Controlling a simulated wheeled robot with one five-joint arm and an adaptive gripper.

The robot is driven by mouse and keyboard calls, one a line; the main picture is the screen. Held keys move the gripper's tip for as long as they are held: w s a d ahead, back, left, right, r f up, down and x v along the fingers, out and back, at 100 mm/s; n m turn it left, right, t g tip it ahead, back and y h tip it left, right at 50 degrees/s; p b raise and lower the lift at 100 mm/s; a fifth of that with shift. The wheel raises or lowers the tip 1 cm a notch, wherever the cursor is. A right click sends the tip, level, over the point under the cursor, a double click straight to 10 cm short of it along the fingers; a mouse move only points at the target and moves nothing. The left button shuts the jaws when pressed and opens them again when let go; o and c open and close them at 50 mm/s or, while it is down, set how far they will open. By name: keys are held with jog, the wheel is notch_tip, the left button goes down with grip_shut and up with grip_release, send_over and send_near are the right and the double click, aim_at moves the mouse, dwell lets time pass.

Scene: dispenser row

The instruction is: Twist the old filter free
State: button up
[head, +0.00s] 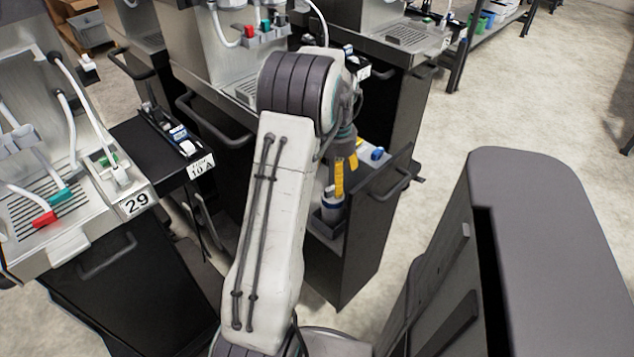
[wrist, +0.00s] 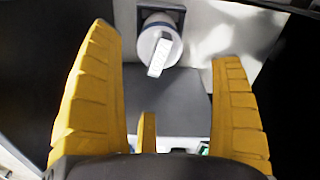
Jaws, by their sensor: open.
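A filter (wrist: 158,45), a pale round body with a white ribbed bar across its face, sits in a grey holder on a light wall in the wrist view. My gripper (wrist: 172,70) is open, with its yellow fingers wide apart on either side of the view. The filter lies beyond the fingers, between their lines, and nothing is held. In the head view my gripper (head: 340,180) points down into an open pull-out cabinet (head: 365,240). A white-and-blue cylinder (head: 332,210) stands just below the fingers; I cannot tell whether it is the same filter.
A blue-capped item (head: 377,154) is in the cabinet's far part. The cabinet's dark front with its handle (head: 391,187) stands close right of my gripper. Open floor (head: 535,110) lies at right.

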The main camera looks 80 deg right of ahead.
aim_at(333, 195)
jog(key=shift+f+b, duration=0.6)
jog(key=shift+f, duration=3.3)
jog(key=shift+c, duration=0.5)
jog(key=c, duration=1.2)
